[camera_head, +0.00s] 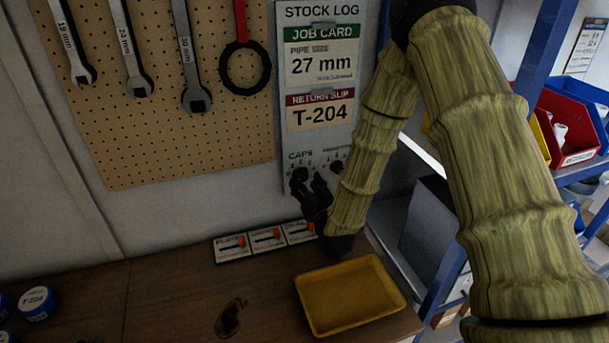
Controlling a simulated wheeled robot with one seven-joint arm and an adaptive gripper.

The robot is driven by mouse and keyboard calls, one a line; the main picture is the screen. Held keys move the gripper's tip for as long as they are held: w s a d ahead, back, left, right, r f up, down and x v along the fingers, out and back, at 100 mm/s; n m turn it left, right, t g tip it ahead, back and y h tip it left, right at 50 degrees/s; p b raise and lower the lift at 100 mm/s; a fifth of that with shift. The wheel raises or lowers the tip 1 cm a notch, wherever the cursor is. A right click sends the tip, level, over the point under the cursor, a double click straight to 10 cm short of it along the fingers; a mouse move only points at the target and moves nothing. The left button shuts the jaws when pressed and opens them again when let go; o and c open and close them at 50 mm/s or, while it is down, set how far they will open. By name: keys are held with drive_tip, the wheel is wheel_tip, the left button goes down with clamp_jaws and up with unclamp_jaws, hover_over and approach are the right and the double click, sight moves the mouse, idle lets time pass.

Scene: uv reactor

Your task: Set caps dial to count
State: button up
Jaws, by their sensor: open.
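The stock log board (320,70) hangs on the wall, with a job card reading 27 mm and a return slip reading T-204. Below them is the CAPS label (300,155) with a scale of small marks to its right. The dial itself cannot be told apart from the dark gripper parts in front of it, so its setting is hidden. My gripper (308,182) is open at the caps area, low on the board. I cannot tell whether its fingers stand around the dial or touch it.
A yellow tray (350,328) sits on the wooden bench below my wrist. Three small labelled cards with orange parts (266,240) stand at the wall. Wrenches (190,70) hang on the pegboard. A T-204 cap (38,303) is at left. Blue shelving (543,50) is at right.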

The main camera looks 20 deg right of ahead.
drive_tip(key=shift+w, duration=0.85)
drive_tip(key=c, duration=1)
drive_tip(key=shift+f+n+b, duration=0.2)
drive_tip(key=shift+n+b, duration=0.6)
drive_tip(key=shift+b, duration=0.15)
drive_tip(key=shift+c, duration=0.2)
drive_tip(key=shift+r+n+b, duration=0.1)
drive_tip(key=shift+n+b, duration=0.35)
drive_tip(key=shift+n, duration=0.15)
drive_tip(key=o, duration=1)
